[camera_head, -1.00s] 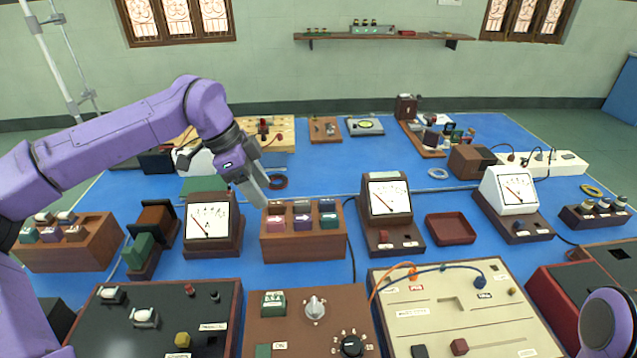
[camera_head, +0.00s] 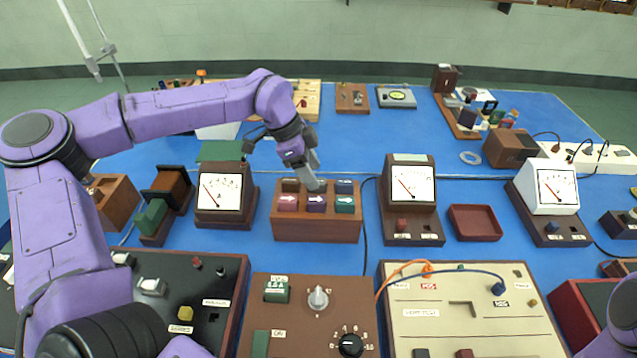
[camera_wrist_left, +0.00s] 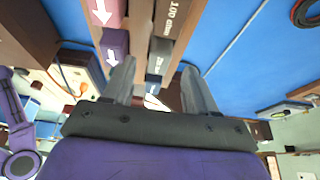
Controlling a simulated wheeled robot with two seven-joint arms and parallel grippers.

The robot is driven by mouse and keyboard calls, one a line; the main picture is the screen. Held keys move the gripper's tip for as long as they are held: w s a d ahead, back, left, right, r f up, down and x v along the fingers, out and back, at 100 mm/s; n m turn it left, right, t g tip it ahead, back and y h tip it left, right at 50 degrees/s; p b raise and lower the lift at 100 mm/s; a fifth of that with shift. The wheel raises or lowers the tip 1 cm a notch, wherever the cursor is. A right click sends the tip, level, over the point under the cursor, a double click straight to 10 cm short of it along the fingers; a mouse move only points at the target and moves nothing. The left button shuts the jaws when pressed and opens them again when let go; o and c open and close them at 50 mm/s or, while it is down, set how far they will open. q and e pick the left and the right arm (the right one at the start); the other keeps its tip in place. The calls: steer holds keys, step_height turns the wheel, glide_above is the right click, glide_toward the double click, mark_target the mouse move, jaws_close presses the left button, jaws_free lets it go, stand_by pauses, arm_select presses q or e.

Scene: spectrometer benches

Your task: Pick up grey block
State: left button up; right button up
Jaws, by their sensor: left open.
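A wooden rack (camera_head: 317,227) holds two rows of small labelled blocks. The front row has a pink block (camera_head: 288,202), a purple block (camera_head: 317,203) and a green block (camera_head: 345,205). In the left wrist view, that grey-looking block (camera_wrist_left: 160,57) lies between the two open fingertips (camera_wrist_left: 158,68); contact cannot be told. Another back-row block, marked 100 ohm (camera_wrist_left: 168,18), sits beside it. My right gripper is out of view.
Analog meters stand left (camera_head: 222,194) and right (camera_head: 410,185) of the rack. A dark red tray (camera_head: 475,223) lies further right. Control panels, including a brown one (camera_head: 290,335) with knobs, fill the front. Some blue table (camera_head: 365,160) behind the rack is bare.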

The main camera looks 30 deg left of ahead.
arm_select(q)
steer(key=shift+x, duration=1.15)
steer(key=shift+d, duration=0.1)
jaws_close()
